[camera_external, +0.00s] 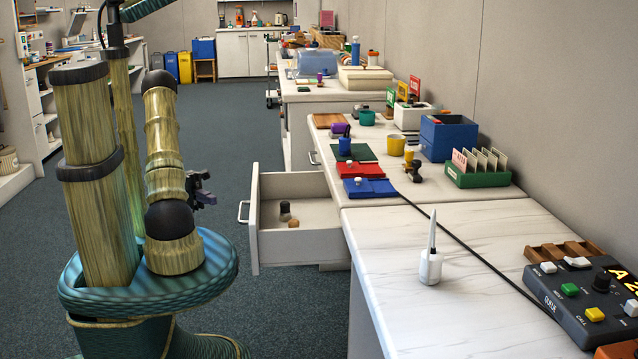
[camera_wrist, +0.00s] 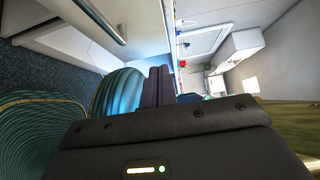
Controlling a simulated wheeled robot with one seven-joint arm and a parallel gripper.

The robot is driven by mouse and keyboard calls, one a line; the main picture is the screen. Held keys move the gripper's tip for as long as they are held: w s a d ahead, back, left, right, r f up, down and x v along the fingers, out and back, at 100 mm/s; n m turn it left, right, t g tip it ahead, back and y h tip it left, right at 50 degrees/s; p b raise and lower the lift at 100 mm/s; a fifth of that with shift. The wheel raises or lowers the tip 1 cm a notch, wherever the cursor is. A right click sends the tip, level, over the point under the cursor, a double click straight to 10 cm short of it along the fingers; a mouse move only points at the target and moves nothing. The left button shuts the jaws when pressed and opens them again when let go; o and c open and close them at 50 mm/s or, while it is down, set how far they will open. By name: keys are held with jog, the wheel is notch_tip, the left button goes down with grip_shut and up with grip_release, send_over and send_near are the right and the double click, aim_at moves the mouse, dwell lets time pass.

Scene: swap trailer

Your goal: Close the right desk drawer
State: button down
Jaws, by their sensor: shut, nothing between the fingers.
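A white desk drawer (camera_external: 256,243) stands pulled well out from the desk in the external view. Its bar handle (camera_external: 242,212) faces left. A dark-topped stamp-like object (camera_external: 285,210) and a small tan piece (camera_external: 293,223) lie inside it. My gripper (camera_external: 206,190) is left of the drawer front, apart from it and a little above the handle's height. In the wrist view the two dark fingers (camera_wrist: 157,85) are together and empty. A pale bar (camera_wrist: 115,20) and white panels show near the top there; I cannot tell for sure that they belong to this drawer.
The desk top (camera_external: 400,245) carries a white dropper bottle (camera_external: 430,265), a black cable, a queue control box (camera_external: 590,300), a red pad (camera_external: 368,188) and a blue box (camera_external: 448,138). Blue-grey floor (camera_external: 235,130) is open left of the desks.

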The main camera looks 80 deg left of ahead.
aim_at(242, 221)
jog(key=w+d+b, duration=0.1)
jog(key=w, duration=0.2)
jog(key=w+d+b, duration=0.2)
jog(key=w, duration=0.1)
jog(key=w+d+b, duration=0.1)
jog(key=w+d, duration=0.1)
jog(key=w, duration=0.1)
jog(key=shift+b, duration=0.35)
jog(key=shift+w+r+p, duration=0.15)
jog(key=shift+p, duration=0.4)
jog(key=w+p, duration=0.1)
jog(key=p, duration=0.1)
jog(key=w+p, duration=0.1)
jog(key=p, duration=0.2)
jog(key=shift+w+r+p, duration=0.1)
jog(key=shift+r+p, duration=0.2)
jog(key=shift+p, duration=0.05)
jog(key=w+p, duration=1.3)
jog(key=w, duration=0.4)
jog(key=shift+w+f, duration=0.25)
jog(key=shift+f, duration=0.2)
